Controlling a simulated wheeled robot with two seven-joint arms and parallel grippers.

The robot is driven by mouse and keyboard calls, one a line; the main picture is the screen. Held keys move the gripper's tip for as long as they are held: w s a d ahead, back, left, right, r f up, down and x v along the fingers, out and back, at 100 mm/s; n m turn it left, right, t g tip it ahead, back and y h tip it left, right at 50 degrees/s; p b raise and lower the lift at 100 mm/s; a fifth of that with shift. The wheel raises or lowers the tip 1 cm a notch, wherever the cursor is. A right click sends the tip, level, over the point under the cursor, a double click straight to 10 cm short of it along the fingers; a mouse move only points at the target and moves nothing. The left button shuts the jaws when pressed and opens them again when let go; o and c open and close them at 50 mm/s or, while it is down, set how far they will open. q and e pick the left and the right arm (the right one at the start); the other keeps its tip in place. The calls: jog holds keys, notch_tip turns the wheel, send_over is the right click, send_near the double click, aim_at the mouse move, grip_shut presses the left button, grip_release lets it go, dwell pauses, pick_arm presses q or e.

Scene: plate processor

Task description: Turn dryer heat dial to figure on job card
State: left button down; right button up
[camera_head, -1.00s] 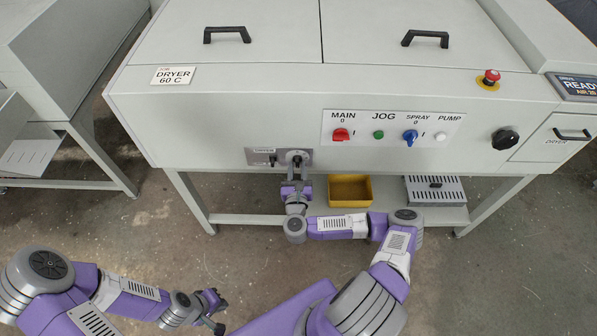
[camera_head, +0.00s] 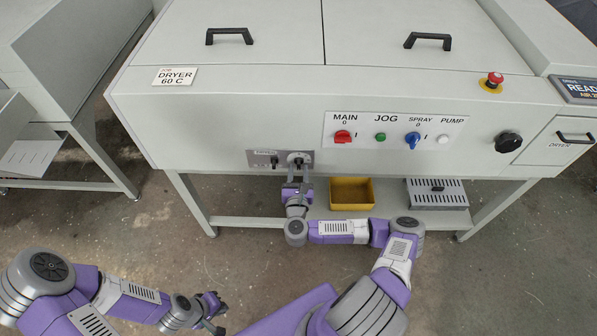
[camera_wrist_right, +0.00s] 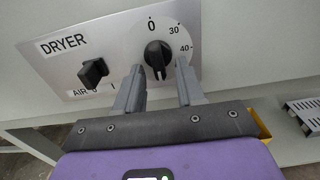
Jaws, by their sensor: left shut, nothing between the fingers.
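The job card (camera_head: 176,76) on the machine's top left reads "DRYER 60 C". The dryer panel (camera_head: 262,167) is low on the front face. In the right wrist view the black heat dial (camera_wrist_right: 158,57) stands upright on a round scale; 0, 30 and 40 are readable, and the rest is hidden by my gripper. My right gripper (camera_wrist_right: 160,78) is open, its fingers on either side of the dial's lower part with gaps visible. In the head view it is at the panel (camera_head: 298,166). My left gripper (camera_head: 213,310) is shut and empty, low over the floor, far from the panel.
The black AIR switch (camera_wrist_right: 93,72) sits just left of the dial. Above right are the MAIN switch (camera_head: 343,136), green JOG button (camera_head: 380,137) and SPRAY switch (camera_head: 412,139). A yellow bin (camera_head: 352,193) and a grey slotted box (camera_head: 437,194) rest on the shelf below.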

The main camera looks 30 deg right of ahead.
jog(key=p+v, duration=0.1)
jog(key=v, duration=0.6)
jog(key=shift+s+a, duration=0.15)
jog(key=shift+s, duration=0.05)
dwell(0.3)
jog(key=s+a+f+n+g+y, duration=0.15)
jog(key=a+f+n+y, duration=0.25)
jog(key=a+n+y, duration=0.55)
jog(key=s+a+f+n+g+y, duration=0.15)
jog(key=a+f+n+y, duration=0.35)
jog(key=a+n, duration=0.65)
jog(key=s+a+f+n+g+y, duration=0.1)
jog(key=s+f+n+g+y, duration=0.15)
jog(key=s+n+g, duration=0.5)
jog(key=s+d+f+n+g+h, duration=0.1)
jog(key=s+d+n+g+h, duration=0.2)
jog(key=n, duration=0.8)
jog(key=shift+s+d+g+h, duration=0.3)
jog(key=shift+s+d+g, duration=0.35)
jog(key=shift+s+d, duration=0.7)
